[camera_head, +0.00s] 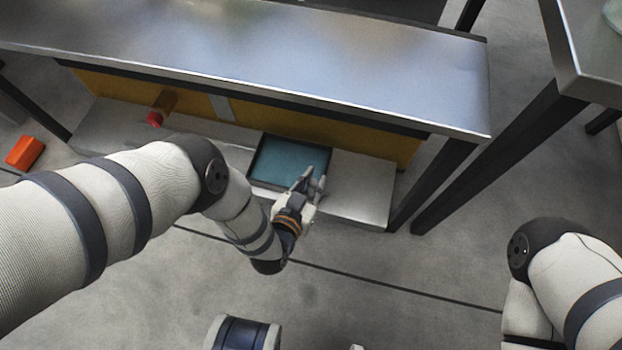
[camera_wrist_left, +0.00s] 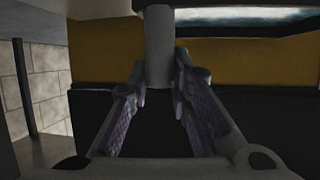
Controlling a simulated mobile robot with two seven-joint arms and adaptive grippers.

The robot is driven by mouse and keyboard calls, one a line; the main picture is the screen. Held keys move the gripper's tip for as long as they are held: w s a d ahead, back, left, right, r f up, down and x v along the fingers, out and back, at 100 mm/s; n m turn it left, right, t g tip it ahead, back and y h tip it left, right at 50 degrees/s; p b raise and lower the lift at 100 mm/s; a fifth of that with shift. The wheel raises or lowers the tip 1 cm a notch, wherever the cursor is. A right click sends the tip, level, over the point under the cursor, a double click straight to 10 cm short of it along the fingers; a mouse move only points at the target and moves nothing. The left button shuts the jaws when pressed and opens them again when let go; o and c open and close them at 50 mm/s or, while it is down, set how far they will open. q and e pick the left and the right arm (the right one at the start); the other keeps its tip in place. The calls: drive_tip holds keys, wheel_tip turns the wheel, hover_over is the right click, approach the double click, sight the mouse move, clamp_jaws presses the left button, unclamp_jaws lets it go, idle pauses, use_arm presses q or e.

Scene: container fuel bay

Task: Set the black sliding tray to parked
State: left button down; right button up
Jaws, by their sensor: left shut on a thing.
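The black sliding tray (camera_head: 285,160) has a dark rim and a teal inside. It sits on the low metal shelf under the bench, and its inside looks empty. My left gripper (camera_head: 314,180) is at the tray's front right corner. In the left wrist view, my left gripper's fingers (camera_wrist_left: 163,110) are on either side of a grey round handle post (camera_wrist_left: 160,45) and shut on it. A dark face fills the space behind the fingers. My right gripper is out of the picture.
A steel bench top (camera_head: 300,65) overhangs the shelf (camera_head: 358,185), with a yellow panel (camera_head: 345,138) behind. A red-ended cylinder (camera_head: 155,117) lies left of the tray, and an orange block (camera_head: 25,152) is on the floor. A dark bench leg (camera_head: 430,185) stands right. Front floor is open.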

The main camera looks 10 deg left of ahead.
use_arm(q)
drive_tip(key=shift+s+d, duration=0.15)
drive_tip(key=shift+d, duration=0.15)
drive_tip(key=c, duration=1.4)
unclamp_jaws()
drive_tip(key=shift+c, duration=0.2)
drive_tip(key=v, duration=0.7)
drive_tip(key=shift+s, duration=0.15)
drive_tip(key=shift+a+r, duration=0.1)
